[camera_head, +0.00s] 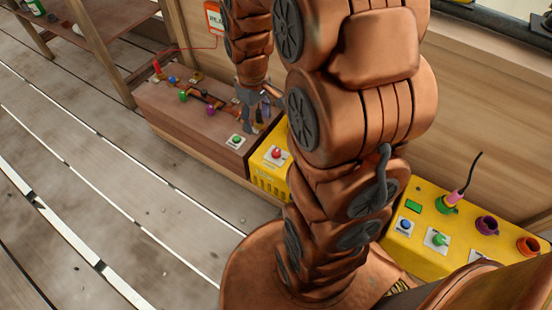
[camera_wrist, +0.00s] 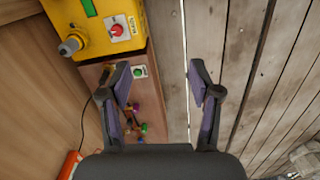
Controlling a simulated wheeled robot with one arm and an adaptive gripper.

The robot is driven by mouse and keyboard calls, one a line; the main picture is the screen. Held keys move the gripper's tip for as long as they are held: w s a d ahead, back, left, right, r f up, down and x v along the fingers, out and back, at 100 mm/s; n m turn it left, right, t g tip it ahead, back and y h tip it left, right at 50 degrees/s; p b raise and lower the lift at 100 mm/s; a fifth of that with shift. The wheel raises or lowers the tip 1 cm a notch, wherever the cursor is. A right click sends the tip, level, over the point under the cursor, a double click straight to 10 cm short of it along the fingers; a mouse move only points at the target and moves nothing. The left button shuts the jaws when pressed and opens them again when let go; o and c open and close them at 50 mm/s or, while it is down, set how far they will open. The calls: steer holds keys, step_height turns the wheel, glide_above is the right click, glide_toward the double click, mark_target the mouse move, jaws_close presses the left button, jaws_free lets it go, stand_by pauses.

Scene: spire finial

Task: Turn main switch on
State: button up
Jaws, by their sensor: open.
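I cannot tell which control is the main switch; no label is readable. A yellow box (camera_wrist: 80,12) carries a red knob on a white plate (camera_wrist: 117,30) and a grey knob (camera_wrist: 70,46). In the head view the red knob (camera_head: 277,153) is beside my arm. A brown wooden box (camera_head: 190,125) adjoins it, with a green button on a white plate (camera_head: 236,140) and several small coloured knobs (camera_head: 184,96). My gripper (camera_head: 260,108) is over the right end of the brown box. In the wrist view my gripper (camera_wrist: 160,75) is open and empty, its left finger near the green button (camera_wrist: 138,72).
Another yellow box (camera_head: 430,255) at right has blue and green buttons and several coloured sockets, one with a pink plug (camera_head: 455,196). A wooden shelf (camera_head: 100,20) stands at upper left. An orange-and-white box (camera_head: 214,18) is at the wall.

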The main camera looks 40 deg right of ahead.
steer(key=n+b, duration=0.1)
steer(key=b, duration=1.3)
glide_above(276, 152)
steer(key=shift+t, duration=0.3)
step_height(276, 152, down, 26)
steer(key=shift+f, duration=0.25)
steer(key=shift+f+b, duration=1.2)
steer(key=shift+f, duration=2.65)
steer(key=c, duration=1.1)
